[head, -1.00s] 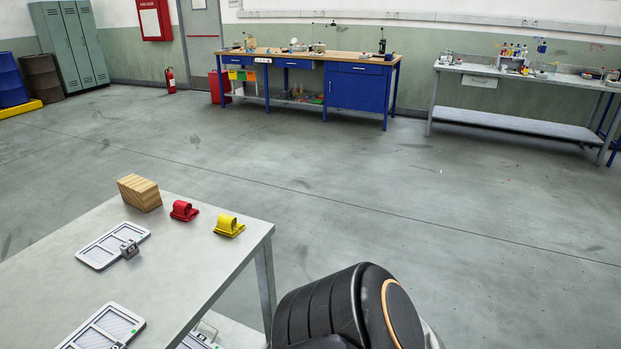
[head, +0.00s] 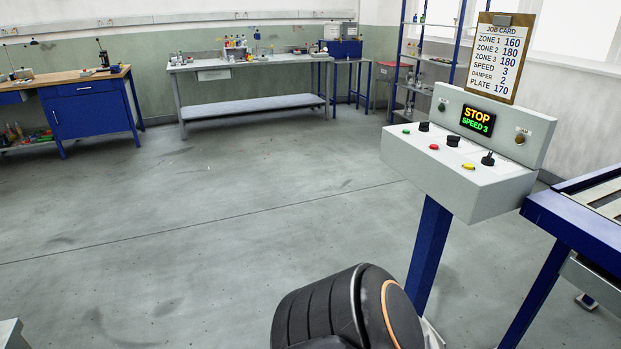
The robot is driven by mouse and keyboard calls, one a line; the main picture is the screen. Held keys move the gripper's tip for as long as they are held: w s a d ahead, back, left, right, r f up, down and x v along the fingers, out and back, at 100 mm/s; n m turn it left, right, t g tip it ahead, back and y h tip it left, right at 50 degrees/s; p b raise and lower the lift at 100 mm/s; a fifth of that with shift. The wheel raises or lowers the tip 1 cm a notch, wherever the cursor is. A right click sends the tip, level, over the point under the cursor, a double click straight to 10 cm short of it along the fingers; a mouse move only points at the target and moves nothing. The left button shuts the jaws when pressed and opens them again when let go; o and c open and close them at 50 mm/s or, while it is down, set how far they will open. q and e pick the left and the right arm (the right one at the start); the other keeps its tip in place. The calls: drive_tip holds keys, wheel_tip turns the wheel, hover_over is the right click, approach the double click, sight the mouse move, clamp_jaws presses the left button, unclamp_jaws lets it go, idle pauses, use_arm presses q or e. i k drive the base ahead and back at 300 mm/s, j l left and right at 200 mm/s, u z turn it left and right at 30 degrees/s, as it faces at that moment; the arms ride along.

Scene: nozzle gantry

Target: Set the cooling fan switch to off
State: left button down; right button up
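A grey control console (head: 480,185) stands on a blue post at the right of the head view. Its sloped face carries several black knobs, among them a left one (head: 424,126), a middle one (head: 453,140) and a right one (head: 488,158), with green, red and yellow buttons between them. A display (head: 477,120) reads STOP and SPEED 3. A small round control sits on each side of the display. The labels are too small to read, so I cannot tell which control is the cooling fan switch or how it is set. Neither gripper is in view.
A job card (head: 501,58) on a clipboard stands above the console. A blue-framed machine (head: 560,215) is at the right edge. A grey bench (head: 250,105) and a blue workbench (head: 90,110) stand along the back. The floor left of the console is clear.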

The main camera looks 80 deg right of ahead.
sight(452, 141)
drive_tip(key=z, duration=3.05)
